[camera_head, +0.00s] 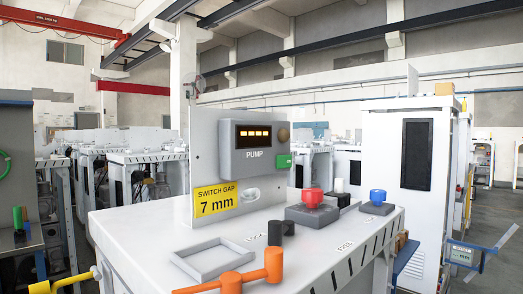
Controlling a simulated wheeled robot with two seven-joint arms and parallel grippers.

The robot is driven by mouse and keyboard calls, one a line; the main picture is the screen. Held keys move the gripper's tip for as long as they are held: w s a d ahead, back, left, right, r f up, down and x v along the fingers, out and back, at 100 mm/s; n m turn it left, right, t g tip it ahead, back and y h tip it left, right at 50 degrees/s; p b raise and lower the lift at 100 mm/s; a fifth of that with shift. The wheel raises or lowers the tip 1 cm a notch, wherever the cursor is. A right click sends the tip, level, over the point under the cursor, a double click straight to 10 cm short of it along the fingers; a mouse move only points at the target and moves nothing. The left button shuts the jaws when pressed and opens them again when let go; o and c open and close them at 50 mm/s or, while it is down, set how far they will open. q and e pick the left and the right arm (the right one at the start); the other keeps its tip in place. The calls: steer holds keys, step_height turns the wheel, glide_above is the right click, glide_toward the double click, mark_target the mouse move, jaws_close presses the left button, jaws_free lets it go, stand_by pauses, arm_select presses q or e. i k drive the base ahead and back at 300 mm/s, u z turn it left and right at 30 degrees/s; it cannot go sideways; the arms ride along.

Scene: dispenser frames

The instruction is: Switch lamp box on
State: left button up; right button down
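No box in view is marked as a lamp box. A grey box labelled PUMP (259,147) is mounted on an upright panel (205,140) at the back of a white bench. Its dark window shows a row of lit amber segments. A round brownish knob (284,134) is at its upper right and a green tag (283,161) at its lower right. A yellow label (217,201) reads SWITCH GAP 7 mm. A shiny oval fitting (253,194) sits right of the label; I cannot tell whether it is a switch.
A white cabinet (405,185) stands behind right.

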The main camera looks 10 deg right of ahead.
mark_target(282, 161)
steer(key=k, duration=1)
steer(key=u, duration=1.4)
steer(key=i, duration=0.95)
steer(key=z, duration=1.5)
